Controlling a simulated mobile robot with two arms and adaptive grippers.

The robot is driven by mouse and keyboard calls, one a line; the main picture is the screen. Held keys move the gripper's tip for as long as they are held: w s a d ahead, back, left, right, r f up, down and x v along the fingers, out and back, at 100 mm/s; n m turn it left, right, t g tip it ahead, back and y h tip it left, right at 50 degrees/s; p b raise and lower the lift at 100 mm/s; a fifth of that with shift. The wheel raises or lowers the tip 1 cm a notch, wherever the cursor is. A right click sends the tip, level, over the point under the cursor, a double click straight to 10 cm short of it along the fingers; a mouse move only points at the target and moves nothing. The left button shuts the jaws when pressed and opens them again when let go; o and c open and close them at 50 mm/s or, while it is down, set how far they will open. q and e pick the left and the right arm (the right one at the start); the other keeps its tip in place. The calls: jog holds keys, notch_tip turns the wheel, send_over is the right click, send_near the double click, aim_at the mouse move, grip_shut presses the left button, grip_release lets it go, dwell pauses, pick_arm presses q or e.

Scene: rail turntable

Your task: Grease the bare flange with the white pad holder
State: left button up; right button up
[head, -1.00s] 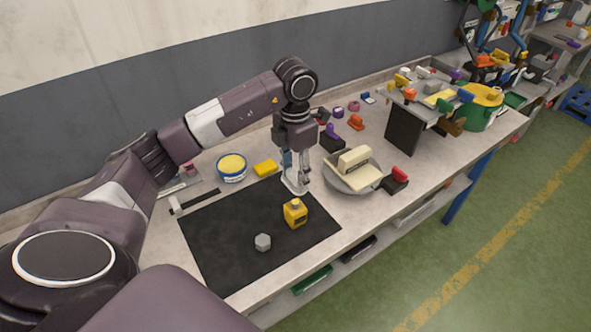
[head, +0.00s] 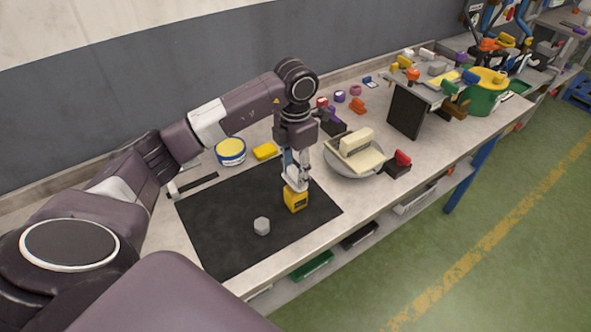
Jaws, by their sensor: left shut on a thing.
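My left gripper (head: 296,182) points straight down and is shut on the top of a small yellow block-like container (head: 296,202) with a dark label. The container stands on the black mat (head: 225,215), and the fingers hide its top. A round grey dish (head: 345,171) to the right of the gripper holds cream-white blocky pieces (head: 362,157), one raised like a grip; they may be the white pad holder. I cannot make out which thing is the bare flange. A small grey hexagonal piece (head: 262,226) lies on the mat. My right gripper is out of view.
A blue-and-white tub (head: 231,152) with a yellow top and a yellow block (head: 265,151) stand behind the mat. A dark block with a red top (head: 399,163) is right of the dish. A dark upright panel (head: 406,111) stands farther right. The mat's left part is clear.

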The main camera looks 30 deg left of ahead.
aim_at(296, 171)
pick_arm(q)
jog(key=shift+f, duration=0.1)
dwell(0.5)
jog(key=shift+f+b, duration=0.4)
jog(key=shift+b, duration=0.05)
dwell(0.6)
dwell(0.9)
jog(key=shift+r+p, duration=2.05)
jog(key=shift+r, duration=1.45)
